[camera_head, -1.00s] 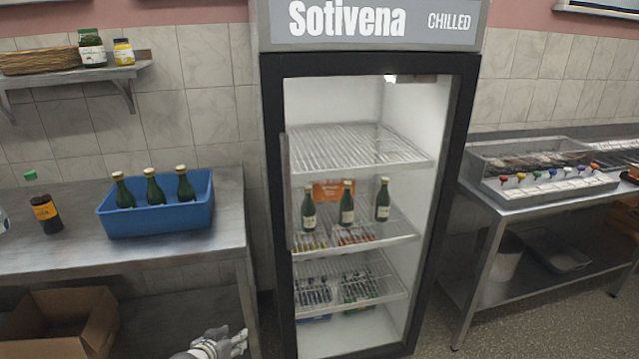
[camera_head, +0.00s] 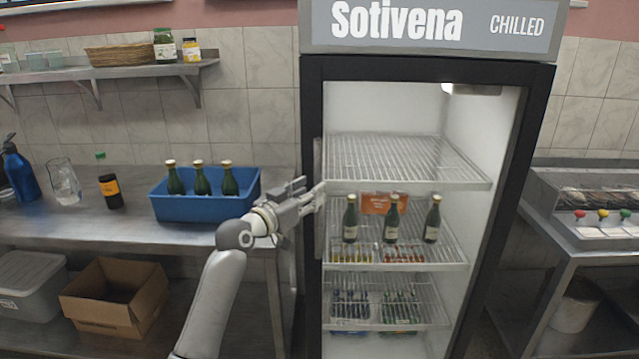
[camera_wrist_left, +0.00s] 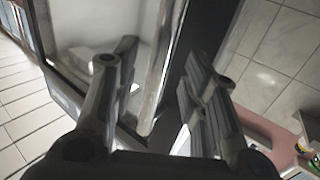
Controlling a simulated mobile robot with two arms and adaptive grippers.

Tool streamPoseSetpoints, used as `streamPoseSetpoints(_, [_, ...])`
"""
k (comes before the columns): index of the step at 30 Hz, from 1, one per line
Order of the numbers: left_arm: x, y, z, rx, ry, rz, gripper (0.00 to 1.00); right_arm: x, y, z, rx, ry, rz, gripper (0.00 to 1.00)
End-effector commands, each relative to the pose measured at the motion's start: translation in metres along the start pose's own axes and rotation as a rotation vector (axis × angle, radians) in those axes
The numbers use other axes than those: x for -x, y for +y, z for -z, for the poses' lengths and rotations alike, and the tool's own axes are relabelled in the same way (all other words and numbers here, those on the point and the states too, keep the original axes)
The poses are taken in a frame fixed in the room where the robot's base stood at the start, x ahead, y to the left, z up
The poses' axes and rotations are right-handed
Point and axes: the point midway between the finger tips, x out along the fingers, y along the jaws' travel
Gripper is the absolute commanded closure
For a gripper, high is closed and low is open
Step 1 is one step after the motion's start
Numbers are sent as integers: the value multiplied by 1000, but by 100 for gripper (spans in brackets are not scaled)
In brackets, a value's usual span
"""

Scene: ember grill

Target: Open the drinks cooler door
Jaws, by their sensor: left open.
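The drinks cooler (camera_head: 430,30) stands upright right of centre, and its glass door in a dark frame (camera_head: 312,105) looks shut. A slim vertical handle (camera_head: 318,160) runs along the door's left side. My left gripper (camera_head: 313,191) is open at the handle's mid-height, its fingertips at or very near the bar. The left wrist view shows the two fingers (camera_wrist_left: 155,75) spread apart, with a pale upright bar, probably the handle (camera_wrist_left: 163,60), between them in the picture. I cannot tell whether they touch it. My right gripper is not in view.
A steel counter (camera_head: 60,225) on the left holds a blue crate (camera_head: 190,208) of green bottles, close behind my left arm. A cardboard box (camera_head: 115,310) sits on its lower shelf. Another steel table (camera_head: 570,240) stands right of the cooler. Bottles stand on wire shelves inside.

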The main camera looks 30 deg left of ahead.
Motion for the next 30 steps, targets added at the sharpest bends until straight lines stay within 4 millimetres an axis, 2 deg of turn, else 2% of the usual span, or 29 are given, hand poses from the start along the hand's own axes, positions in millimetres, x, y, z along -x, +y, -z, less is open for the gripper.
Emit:
streamPoseSetpoints(3, [-20, 1, 2, 3, -1, -1, 59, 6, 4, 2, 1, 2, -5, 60])
streamPoseSetpoints(9, [-38, 0, 0, 0, -1, 0, 59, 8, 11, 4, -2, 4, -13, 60])
streamPoseSetpoints(21, [-42, 0, -1, -1, -2, 0, 61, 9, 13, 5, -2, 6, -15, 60])
streamPoseSetpoints(30, [-42, 0, -1, -1, -2, 0, 99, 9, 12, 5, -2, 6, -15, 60])
